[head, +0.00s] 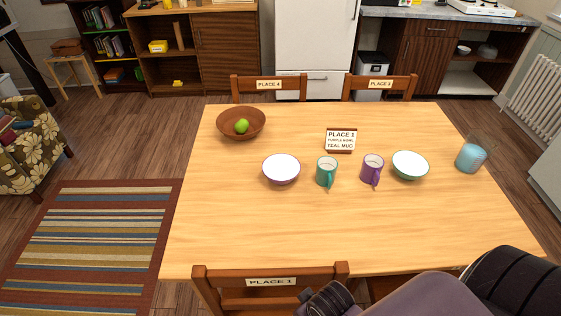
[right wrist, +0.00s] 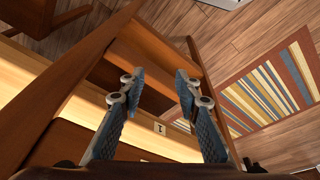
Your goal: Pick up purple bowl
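The purple bowl (head: 281,169) sits upright on the wooden table, left of the teal mug (head: 327,172). Its inside is white and its outer wall is purple. In the head view my right arm comes in from the lower right, with the dark wrist end (head: 330,301) by the near chair, well short of the bowl. In the right wrist view my right gripper (right wrist: 158,85) has its two blue-padded fingers apart and nothing between them. The bowl does not show in that view. My left gripper is not in view.
The table (head: 240,225) also holds a purple mug (head: 372,170), a green bowl (head: 410,165), a blue glass (head: 470,157), a brown bowl (head: 230,126) with a green fruit and a sign (head: 341,140). The near chair (head: 215,278) stands at the front edge. The table front is clear.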

